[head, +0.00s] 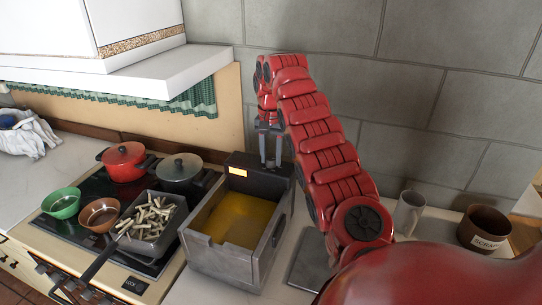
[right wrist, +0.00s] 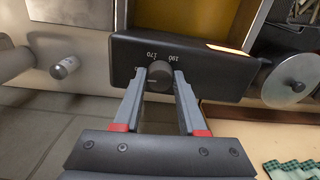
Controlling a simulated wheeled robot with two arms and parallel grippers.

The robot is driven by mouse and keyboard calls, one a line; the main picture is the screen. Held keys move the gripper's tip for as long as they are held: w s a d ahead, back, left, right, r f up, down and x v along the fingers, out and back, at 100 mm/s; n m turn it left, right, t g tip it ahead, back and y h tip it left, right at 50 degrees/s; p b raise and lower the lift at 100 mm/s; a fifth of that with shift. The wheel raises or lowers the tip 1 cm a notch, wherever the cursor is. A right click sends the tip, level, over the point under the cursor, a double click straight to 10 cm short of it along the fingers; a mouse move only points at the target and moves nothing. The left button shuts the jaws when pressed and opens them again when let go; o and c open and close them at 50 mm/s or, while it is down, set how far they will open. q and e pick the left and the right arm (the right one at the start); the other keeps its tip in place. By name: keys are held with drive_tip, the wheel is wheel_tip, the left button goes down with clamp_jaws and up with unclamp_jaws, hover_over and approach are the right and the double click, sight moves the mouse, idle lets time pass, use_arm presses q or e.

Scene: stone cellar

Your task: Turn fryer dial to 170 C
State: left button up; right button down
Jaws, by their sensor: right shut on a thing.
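The fryer (head: 190,262) stands on the counter with yellow oil in its well. Its dark control box (head: 285,172) at the back carries a lit orange display (head: 238,171). My right gripper (right wrist: 161,80) is shut on the dial, one finger on each side. In the head view the right gripper (head: 269,148) reaches down behind the box, and the dial is hidden there. My left gripper is not in view.
Left of the fryer, a hob holds a pan (head: 125,242) of pale strips, a red pot (head: 124,162), a grey lidded pot (head: 181,173) and two bowls. A stone wall rises behind.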

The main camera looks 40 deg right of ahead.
sight(271, 158)
drive_tip(key=m, duration=1.2)
drive_tip(key=shift+m, duration=0.3)
idle(0.4)
drive_tip(key=shift+c, duration=2.3)
unclamp_jaws()
wheel_tip(271, 158, up, 17)
drive_tip(key=p, duration=1.7)
drive_tip(key=shift+r, duration=0.2)
